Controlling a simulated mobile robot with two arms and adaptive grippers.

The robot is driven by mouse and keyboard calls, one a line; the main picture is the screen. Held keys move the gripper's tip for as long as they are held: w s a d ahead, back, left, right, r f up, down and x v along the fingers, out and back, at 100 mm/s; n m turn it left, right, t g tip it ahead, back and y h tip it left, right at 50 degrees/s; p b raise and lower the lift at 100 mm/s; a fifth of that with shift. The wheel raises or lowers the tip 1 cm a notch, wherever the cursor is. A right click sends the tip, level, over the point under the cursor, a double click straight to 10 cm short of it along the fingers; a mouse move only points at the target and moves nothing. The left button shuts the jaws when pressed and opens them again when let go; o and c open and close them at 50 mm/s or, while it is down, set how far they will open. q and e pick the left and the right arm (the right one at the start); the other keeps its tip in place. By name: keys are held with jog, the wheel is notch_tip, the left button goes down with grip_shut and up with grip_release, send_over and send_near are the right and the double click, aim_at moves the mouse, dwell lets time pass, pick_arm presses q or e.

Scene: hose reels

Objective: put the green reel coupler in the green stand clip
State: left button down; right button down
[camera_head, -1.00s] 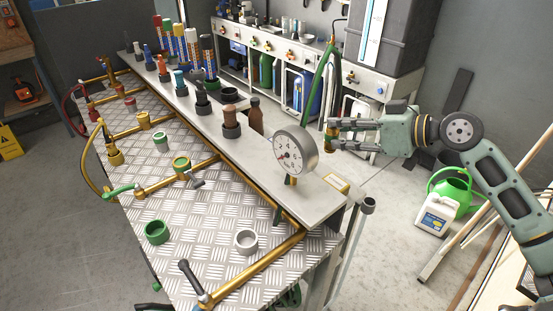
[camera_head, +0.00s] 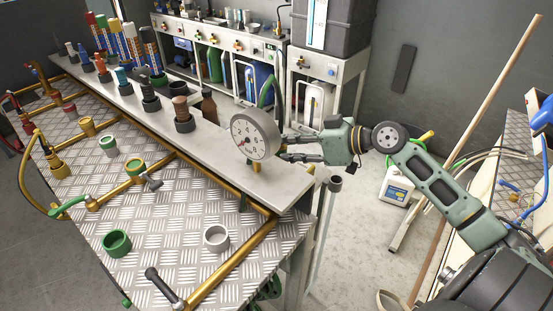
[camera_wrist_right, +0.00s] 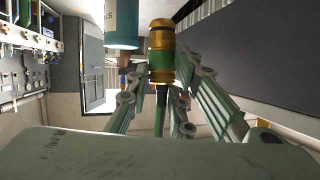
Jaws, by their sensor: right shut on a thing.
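The green reel coupler (camera_wrist_right: 161,55), a brass cylinder with a green band, is between the fingers of my right gripper (camera_wrist_right: 160,80) in the wrist view. A green hose (camera_wrist_right: 160,112) runs down from it. In the head view my right gripper (camera_head: 285,148) is just right of the round gauge (camera_head: 255,135), which hides the coupler. Part of the green hose (camera_head: 267,92) shows above the gauge. I cannot make out for certain which part is the green stand clip. My left gripper is not in view.
A green cup (camera_head: 117,243) and a grey cup (camera_head: 216,237) stand on the chequered plate (camera_head: 170,220). A white canister (camera_head: 397,186) is on the floor at right. Clear floor (camera_head: 350,240) lies right of the bench.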

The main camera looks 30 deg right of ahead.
notch_tip(320, 180, down, 6)
jog(key=shift+f, duration=0.1)
dwell(0.4)
jog(key=shift+f, duration=0.1)
jog(key=c, duration=1.5)
grip_release()
jog(key=shift+c, duration=0.2)
